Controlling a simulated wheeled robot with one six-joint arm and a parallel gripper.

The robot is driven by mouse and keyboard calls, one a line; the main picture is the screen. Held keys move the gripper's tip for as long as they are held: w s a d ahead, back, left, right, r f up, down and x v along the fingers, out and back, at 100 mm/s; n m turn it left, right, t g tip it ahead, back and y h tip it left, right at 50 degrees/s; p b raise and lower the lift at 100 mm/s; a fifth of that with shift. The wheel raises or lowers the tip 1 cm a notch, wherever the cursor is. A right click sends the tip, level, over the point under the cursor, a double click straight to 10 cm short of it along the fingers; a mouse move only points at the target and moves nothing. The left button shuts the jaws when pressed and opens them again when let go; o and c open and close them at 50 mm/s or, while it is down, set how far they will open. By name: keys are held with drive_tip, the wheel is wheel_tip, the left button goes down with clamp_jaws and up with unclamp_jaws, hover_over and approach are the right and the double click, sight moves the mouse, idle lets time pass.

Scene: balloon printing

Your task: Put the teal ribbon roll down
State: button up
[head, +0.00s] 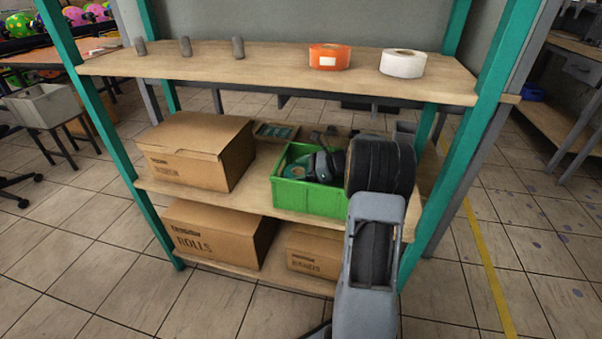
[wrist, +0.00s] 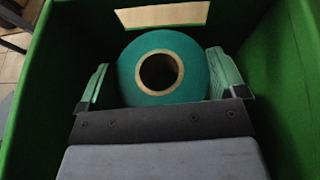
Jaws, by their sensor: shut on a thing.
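The teal ribbon roll (wrist: 130,78) shows in the wrist view with its pale, open core facing the camera. My gripper (wrist: 160,62) is shut on it, one finger on each side. Both are inside the green bin (head: 313,197), whose walls (wrist: 36,90) surround them in the wrist view. In the head view, part of the teal roll (head: 293,171) shows in the bin beside my dark gripper (head: 308,165). My wrist and arm hide the bin's right part. I cannot tell whether the roll touches the bin floor.
The bin stands on the middle shelf (head: 262,190), right of a cardboard box (head: 205,160). The top shelf (head: 280,70) holds an orange roll (head: 329,57), a white roll (head: 403,63) and grey cylinders (head: 186,46). Teal posts (head: 490,110) frame the rack. Boxes (head: 215,240) fill the bottom shelf.

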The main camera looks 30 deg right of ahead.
drive_tip(key=shift+f, duration=0.2)
drive_tip(key=shift+f, duration=0.35)
drive_tip(key=o, duration=0.7)
drive_tip(key=shift+c, duration=0.2)
